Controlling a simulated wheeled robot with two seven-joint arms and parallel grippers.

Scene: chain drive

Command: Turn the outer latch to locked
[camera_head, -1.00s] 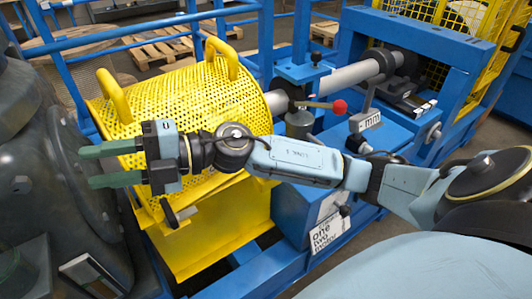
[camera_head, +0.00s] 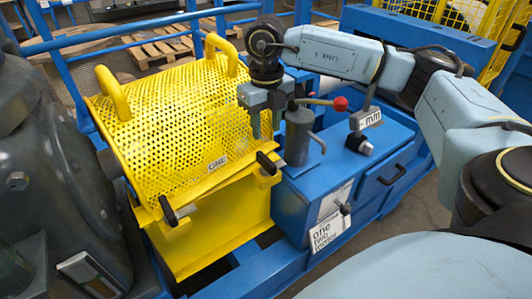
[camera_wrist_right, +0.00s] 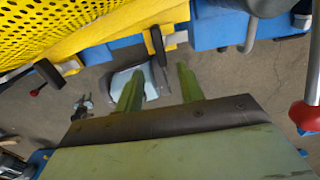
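The yellow perforated guard (camera_head: 165,120) has two dark latch handles on its front edge. One latch (camera_head: 178,212) is at the lower left and the other latch (camera_head: 267,163) is at the right, near the blue cabinet. I cannot tell for certain which is the outer one. My right gripper (camera_head: 266,126) hangs pointing down above the right latch. In the right wrist view my open right gripper (camera_wrist_right: 160,75) has that right latch (camera_wrist_right: 156,45) between its fingertips in the picture; contact is not shown. The left latch (camera_wrist_right: 48,73) shows at the left there. My left gripper is out of view.
A grey cylinder (camera_head: 298,135) and a red-knobbed lever (camera_head: 340,104) stand close to the right of my gripper. A blue cabinet (camera_head: 300,195) with a lettered sign (camera_head: 330,220) is below. A large dark housing (camera_head: 60,170) is at the left.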

